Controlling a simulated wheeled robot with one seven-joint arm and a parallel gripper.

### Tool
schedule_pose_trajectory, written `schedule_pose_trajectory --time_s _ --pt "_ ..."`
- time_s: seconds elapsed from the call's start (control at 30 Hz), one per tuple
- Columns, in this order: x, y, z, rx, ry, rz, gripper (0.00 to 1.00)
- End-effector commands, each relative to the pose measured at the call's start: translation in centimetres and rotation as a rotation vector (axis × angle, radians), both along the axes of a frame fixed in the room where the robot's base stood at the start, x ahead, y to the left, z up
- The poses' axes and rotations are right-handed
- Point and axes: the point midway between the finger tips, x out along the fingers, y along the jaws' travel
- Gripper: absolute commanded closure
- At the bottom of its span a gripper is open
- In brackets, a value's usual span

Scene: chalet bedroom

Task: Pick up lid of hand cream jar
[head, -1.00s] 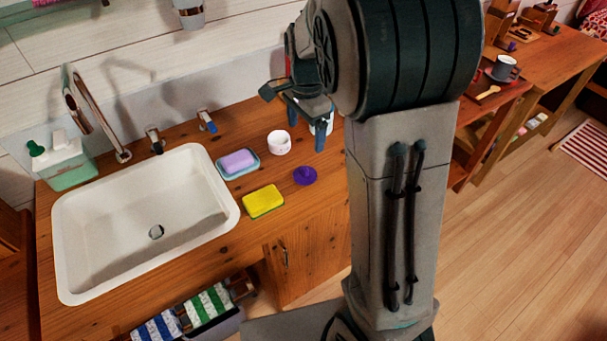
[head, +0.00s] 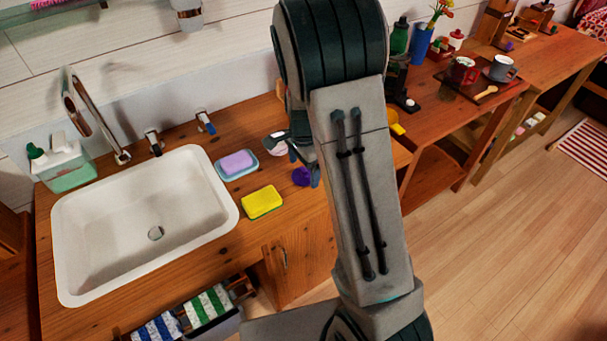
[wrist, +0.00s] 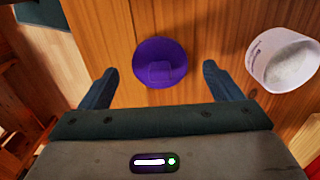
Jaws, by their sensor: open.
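The purple lid (head: 301,177) lies on the wooden counter, right of the yellow sponge. In the wrist view the lid (wrist: 160,62) is a round purple disc with a small raised block on it. The white hand cream jar (wrist: 283,60) stands open to the right of the lid, with pale content inside; in the head view the jar (head: 278,145) is partly hidden by my gripper. My gripper (wrist: 158,82) is open and empty. Its fingers show on either side of the lid's near part, apart from it. In the head view my gripper (head: 304,162) is partly hidden by my arm.
A yellow sponge (head: 262,202) and a soap dish (head: 223,170) with lilac soap lie left of the lid. The white sink (head: 80,240) is farther left. The counter's edge is close to the lid on the right.

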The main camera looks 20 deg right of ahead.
Motion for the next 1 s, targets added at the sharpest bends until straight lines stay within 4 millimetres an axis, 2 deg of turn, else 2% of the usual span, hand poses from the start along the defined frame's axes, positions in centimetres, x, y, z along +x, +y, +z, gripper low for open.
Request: schedule_pose_trajectory --time_s 0.1,0.37,0.53,1.0 --pt "0.0 -0.02 -1.12 0.0 0.001 0.0 0.15" --pt "0.01 0.02 -1.33 0.0 -0.001 0.001 0.15" --pt "0.01 0.02 -1.32 0.0 -0.001 0.001 0.62" --pt "0.06 0.01 -0.92 0.0 -0.002 0.001 0.63"
